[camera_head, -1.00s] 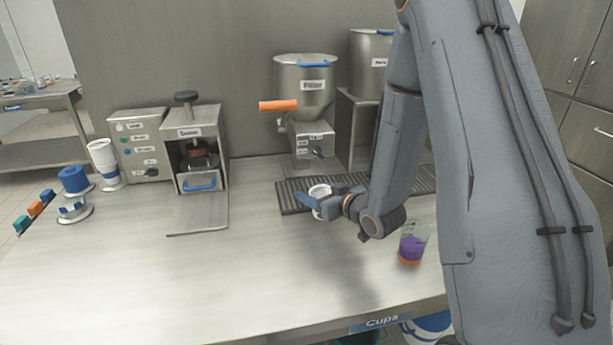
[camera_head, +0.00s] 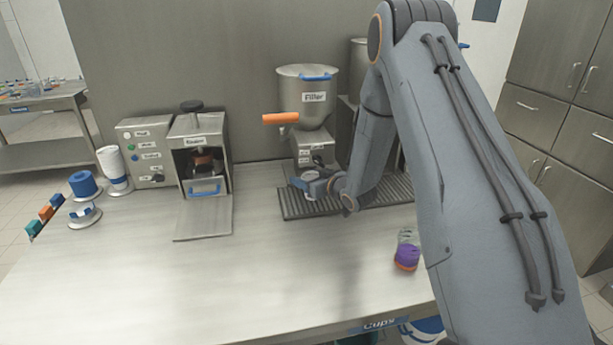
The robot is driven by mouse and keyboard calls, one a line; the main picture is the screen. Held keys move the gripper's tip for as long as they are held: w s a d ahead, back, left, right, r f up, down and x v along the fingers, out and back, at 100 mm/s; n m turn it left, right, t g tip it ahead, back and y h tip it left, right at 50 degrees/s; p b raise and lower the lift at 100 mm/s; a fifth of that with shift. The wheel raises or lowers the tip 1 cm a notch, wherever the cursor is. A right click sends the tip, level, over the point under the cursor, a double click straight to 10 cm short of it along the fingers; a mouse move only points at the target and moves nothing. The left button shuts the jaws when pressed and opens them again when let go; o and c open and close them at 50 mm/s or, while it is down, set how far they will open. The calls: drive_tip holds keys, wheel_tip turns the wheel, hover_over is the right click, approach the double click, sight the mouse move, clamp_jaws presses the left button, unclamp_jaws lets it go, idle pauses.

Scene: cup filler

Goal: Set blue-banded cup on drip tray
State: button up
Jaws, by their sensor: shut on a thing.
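The dark ribbed drip tray (camera_head: 300,210) lies on the bench under the filler. My gripper (camera_head: 312,183) is over the left part of the drip tray, below the filler spout. It is shut on a small white cup (camera_head: 309,176), of which the rim shows. The cup's band is hidden by the fingers, and I cannot tell whether its base touches the tray.
The filler (camera_head: 306,95) with an orange handle (camera_head: 281,118) stands behind the tray. A sealer machine (camera_head: 202,160) is to the left. The front middle of the bench is clear.

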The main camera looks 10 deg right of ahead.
drive_tip(key=shift+f, duration=0.2)
drive_tip(key=o, duration=1.1)
drive_tip(key=shift+o, duration=0.2)
drive_tip(key=shift+r, duration=0.15)
drive_tip(key=b+v, duration=0.3)
drive_tip(key=v, duration=0.9)
drive_tip(key=shift+s+d+m+g+h, duration=0.15)
drive_tip(key=shift+s+m+g+h, duration=0.25)
drive_tip(key=shift+h, duration=0.5)
drive_tip(key=s+a+m+g+h, duration=0.1)
drive_tip(key=s+g, duration=0.4)
drive_tip(key=s, duration=0.9)
drive_tip(key=s+a+r+m+g+h, duration=0.1)
drive_tip(key=s+g, duration=0.5)
drive_tip(key=s, duration=0.9)
drive_tip(key=shift+a+m+h, duration=0.8)
drive_tip(key=shift+m+h, duration=0.1)
drive_tip(key=shift+h, duration=0.1)
drive_tip(key=shift+s, duration=0.1)
